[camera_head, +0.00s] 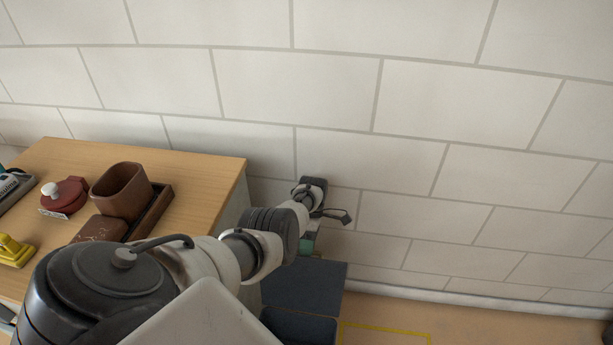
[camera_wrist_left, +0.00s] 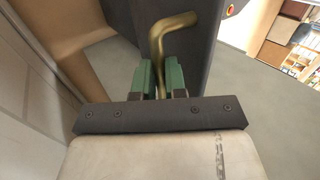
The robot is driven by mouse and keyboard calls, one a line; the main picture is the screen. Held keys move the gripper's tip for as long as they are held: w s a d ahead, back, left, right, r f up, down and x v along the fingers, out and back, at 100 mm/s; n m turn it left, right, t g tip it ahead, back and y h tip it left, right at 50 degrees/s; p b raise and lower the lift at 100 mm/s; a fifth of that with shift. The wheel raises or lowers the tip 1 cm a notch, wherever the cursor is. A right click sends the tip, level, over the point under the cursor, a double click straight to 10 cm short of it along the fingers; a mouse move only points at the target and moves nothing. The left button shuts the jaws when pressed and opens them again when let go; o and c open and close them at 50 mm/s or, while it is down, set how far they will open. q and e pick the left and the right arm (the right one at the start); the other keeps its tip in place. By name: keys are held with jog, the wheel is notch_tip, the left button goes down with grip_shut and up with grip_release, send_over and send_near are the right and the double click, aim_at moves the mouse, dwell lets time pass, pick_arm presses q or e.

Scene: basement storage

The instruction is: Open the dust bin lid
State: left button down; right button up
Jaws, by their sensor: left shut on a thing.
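The dust bin (camera_head: 300,328) is a dark blue-grey box low beside the wooden cabinet. Its flat dark lid (camera_head: 305,287) appears tilted up at the wall side, with a dark recess below it in the picture. In the left wrist view the dark lid panel (camera_wrist_left: 196,62) carries a bent brass handle (camera_wrist_left: 172,24). My left gripper (camera_wrist_left: 161,80) has its green fingers shut on the lower part of this handle. In the head view the gripper (camera_head: 308,245) shows small at the lid's far edge, partly hidden by my arm. My right gripper is not in view.
The wooden cabinet top (camera_head: 205,165) at left holds a brown pot (camera_head: 121,190), a dark tray (camera_head: 152,212), a red round item (camera_head: 66,195) and a yellow item (camera_head: 13,250). A white block wall (camera_head: 400,165) stands behind. Floor with yellow marking (camera_head: 385,328) is clear at right.

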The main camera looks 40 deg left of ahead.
pick_arm(q)
jog(key=shift+s+d+f, duration=0.2)
jog(key=shift+s+f, duration=0.1)
jog(key=shift+f, duration=0.05)
jog(key=c, duration=1.2)
grip_release()
jog(key=shift+w+a, duration=0.1)
jog(key=shift+w, duration=0.05)
jog(key=shift+o, duration=0.2)
jog(key=shift+r, duration=0.1)
jog(key=b+v, duration=0.1)
jog(key=v, duration=0.6)
jog(key=shift+r, duration=0.2)
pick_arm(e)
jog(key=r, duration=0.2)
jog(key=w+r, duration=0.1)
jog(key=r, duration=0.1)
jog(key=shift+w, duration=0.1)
pick_arm(q)
jog(key=shift+w+a, duration=0.1)
jog(key=shift+w, duration=0.05)
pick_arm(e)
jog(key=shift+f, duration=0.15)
